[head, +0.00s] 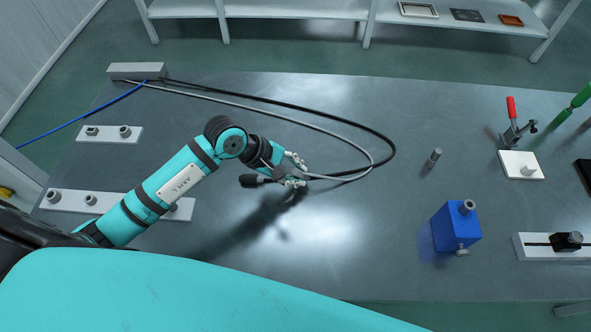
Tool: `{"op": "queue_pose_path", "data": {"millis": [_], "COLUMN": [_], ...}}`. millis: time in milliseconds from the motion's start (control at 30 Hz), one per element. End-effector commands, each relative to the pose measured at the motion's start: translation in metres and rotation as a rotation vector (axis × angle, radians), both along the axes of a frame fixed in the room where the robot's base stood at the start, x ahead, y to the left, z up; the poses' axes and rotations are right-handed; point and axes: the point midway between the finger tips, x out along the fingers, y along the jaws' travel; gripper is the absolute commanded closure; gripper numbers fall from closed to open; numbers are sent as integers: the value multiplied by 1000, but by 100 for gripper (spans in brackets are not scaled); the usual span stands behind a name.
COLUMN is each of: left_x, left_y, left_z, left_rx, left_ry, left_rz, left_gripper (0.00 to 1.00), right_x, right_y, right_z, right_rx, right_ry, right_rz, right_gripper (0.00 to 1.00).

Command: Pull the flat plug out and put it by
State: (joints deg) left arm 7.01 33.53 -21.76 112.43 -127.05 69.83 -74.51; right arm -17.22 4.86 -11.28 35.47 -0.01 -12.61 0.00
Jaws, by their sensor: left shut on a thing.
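My left gripper (298,171) is over the middle of the metal table, its fingers pointing right. It is shut on a plug at a cable end, taken to be the flat plug; the fingers hide most of it. A dark plug-like body (251,181) shows just left of the fingers; I cannot tell whether it is part of the held plug. The grey cable (335,178) and the black cable (393,145) loop back to the gripper from the right; which one belongs to the held plug is unclear. My right gripper is not in view.
White socket strips (110,141) (69,205) lie at the left. A grey cable box (136,71) sits at the back left. A blue block (456,228), a small grey cylinder (434,157) and a red-handled clamp (514,118) stand at the right. The table's front middle is clear.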

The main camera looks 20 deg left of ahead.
Motion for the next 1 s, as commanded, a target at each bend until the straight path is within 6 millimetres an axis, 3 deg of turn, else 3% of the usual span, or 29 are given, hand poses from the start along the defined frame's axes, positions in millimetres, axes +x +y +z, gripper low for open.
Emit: {"op": "queue_pose_path", "data": {"millis": [33,67,267,667,1000], "left_x": [0,0,0,-3,-25], "left_y": [0,0,0,7,44], "left_z": [0,0,0,8,62], "left_rx": [0,0,0,3,5], "left_ry": [0,0,0,-2,-2], "left_rz": [0,0,0,0,1], "left_gripper": [100,82,56,56,56], "right_x": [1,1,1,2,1], "right_y": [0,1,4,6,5], "right_z": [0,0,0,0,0], "right_rx": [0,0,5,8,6], "right_ry": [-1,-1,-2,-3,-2], "right_rz": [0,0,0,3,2], "right_gripper": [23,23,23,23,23]}}
